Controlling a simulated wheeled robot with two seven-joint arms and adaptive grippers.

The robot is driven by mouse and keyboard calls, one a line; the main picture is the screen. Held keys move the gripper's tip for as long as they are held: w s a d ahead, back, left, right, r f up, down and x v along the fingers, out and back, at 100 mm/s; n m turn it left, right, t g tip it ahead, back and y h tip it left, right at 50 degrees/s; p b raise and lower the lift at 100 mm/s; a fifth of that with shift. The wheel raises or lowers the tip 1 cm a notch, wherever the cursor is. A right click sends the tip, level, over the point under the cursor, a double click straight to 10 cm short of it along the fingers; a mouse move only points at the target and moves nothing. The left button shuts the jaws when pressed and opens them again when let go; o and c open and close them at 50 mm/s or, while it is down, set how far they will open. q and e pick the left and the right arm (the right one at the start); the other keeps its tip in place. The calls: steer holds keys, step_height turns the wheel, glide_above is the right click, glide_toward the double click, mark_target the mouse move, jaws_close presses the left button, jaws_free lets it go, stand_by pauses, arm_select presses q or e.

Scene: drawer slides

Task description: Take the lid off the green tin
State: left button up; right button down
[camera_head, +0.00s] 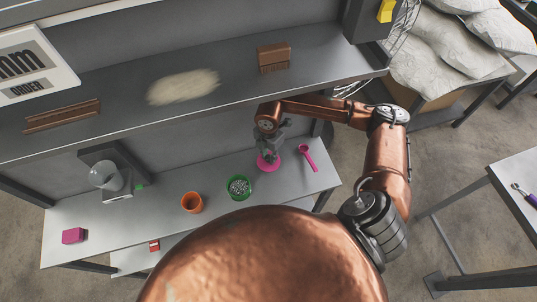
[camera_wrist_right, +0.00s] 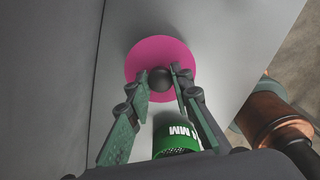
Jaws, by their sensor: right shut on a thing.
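The green tin (camera_head: 239,190) stands upright and open on the lower grey worktop, with small grey pieces inside. It also shows in the right wrist view (camera_wrist_right: 172,134), below the fingers. The pink round lid (camera_head: 268,165) is off the tin, to its right and a little farther back. My right gripper (camera_head: 268,153) is over the lid. In the right wrist view its fingers are shut on the dark round knob of the lid (camera_wrist_right: 140,58). I cannot tell whether the lid touches the worktop. My left gripper is not in view.
An orange cup (camera_head: 192,203) stands left of the tin. A pink scoop (camera_head: 307,156) lies right of the lid. A scale with a clear jug (camera_head: 104,176) and a magenta block (camera_head: 73,236) are farther left. The raised shelf (camera_head: 230,85) overhangs behind. The worktop's front right is clear.

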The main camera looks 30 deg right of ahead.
steer(key=shift+f, duration=0.5)
steer(key=shift+f+b, duration=0.6)
steer(key=shift+b, duration=0.1)
steer(key=c, duration=2)
jaws_free()
steer(key=shift+c, duration=0.2)
steer(key=shift+o, duration=0.3)
steer(key=o, duration=0.5)
steer(key=shift+c, duration=0.3)
steer(key=shift+c, duration=1.3)
steer(key=shift+r, duration=0.1)
